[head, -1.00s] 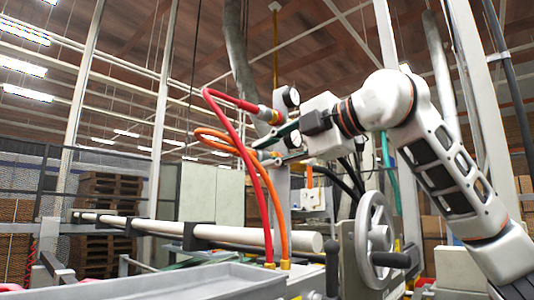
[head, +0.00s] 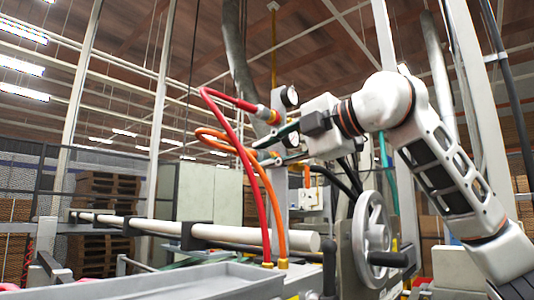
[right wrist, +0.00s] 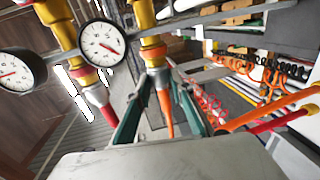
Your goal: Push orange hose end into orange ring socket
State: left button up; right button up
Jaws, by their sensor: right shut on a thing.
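The orange hose (head: 279,215) loops up from the machine bed to my right gripper (head: 262,152). In the right wrist view the gripper's teal fingers (right wrist: 160,96) are shut around the orange hose end (right wrist: 164,108). Its metal tip (right wrist: 158,78) points at the yellow socket with an orange band (right wrist: 151,45) and lines up with it. The tip looks to be at the socket's mouth; I cannot tell how deep it sits. In the head view my gripper largely hides the socket. My left gripper is not in view.
A red hose (head: 236,130) runs to the neighbouring upper socket, beside the orange one. Round gauges (right wrist: 102,43) stand close to the sockets. A handwheel (head: 373,238) is below my right arm, and a grey tray (head: 180,285) lies in front.

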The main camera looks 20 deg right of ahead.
jog(key=shift+d, duration=0.1)
dwell(0.4)
jog(key=o, duration=0.3)
jog(key=o, duration=0.8)
jog(key=shift+w+d, duration=0.1)
jog(key=shift+c, duration=1.2)
jog(key=shift+f+b+v, duration=0.15)
jog(key=shift+b+v, duration=0.25)
jog(key=shift+v, duration=0.8)
jog(key=shift+f+b+v, duration=0.1)
jog(key=shift+b+v, duration=0.3)
jog(key=shift+v, duration=0.8)
jog(key=shift+f+b+v, duration=0.15)
jog(key=shift+v, duration=1.15)
jog(key=shift+f+b+v, duration=0.1)
jog(key=shift+b+v, duration=0.05)
jog(key=shift+v, duration=1.1)
